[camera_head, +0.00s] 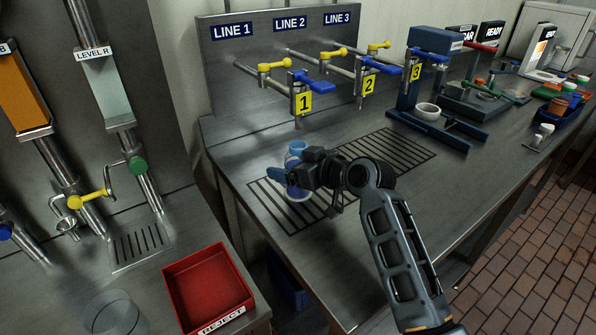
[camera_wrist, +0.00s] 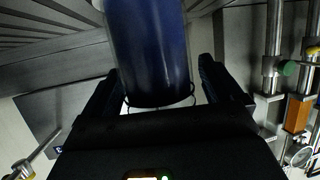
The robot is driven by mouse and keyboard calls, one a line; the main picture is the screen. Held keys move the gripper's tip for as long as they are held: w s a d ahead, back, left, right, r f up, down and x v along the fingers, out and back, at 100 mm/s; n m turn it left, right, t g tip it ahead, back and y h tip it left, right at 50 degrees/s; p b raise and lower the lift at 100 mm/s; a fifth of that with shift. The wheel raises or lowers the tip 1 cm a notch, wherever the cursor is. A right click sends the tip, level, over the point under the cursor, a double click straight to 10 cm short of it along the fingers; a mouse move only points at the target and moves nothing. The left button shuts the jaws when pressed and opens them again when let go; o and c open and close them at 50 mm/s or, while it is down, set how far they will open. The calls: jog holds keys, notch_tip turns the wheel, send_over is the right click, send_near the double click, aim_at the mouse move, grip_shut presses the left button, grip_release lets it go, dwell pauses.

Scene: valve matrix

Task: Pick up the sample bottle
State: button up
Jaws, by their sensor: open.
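The sample bottle, blue with a lighter blue top (camera_head: 297,147), stands on the slotted drain area of the steel bench, below the line 1 valve. My gripper (camera_head: 300,174) is at the bottle and hides much of its middle. In the wrist view the bottle (camera_wrist: 150,50) is a dark blue cylinder between the fingers of my gripper (camera_wrist: 158,85). The fingers are open, one on each side, with a visible gap at least on the right. Whether the left finger touches it I cannot tell.
Valves tagged 1 (camera_head: 303,103), 2 (camera_head: 368,85) and 3 (camera_head: 415,71) stick out from the back panel above the bench. A blue press-like stand (camera_head: 432,80) is to the right. A red reject tray (camera_head: 207,287) is at lower left. The right drain slots are clear.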

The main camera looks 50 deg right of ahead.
jog(key=shift+c, duration=0.2)
jog(key=c, duration=1.3)
jog(key=shift+o, duration=0.2)
jog(key=shift+r, duration=0.1)
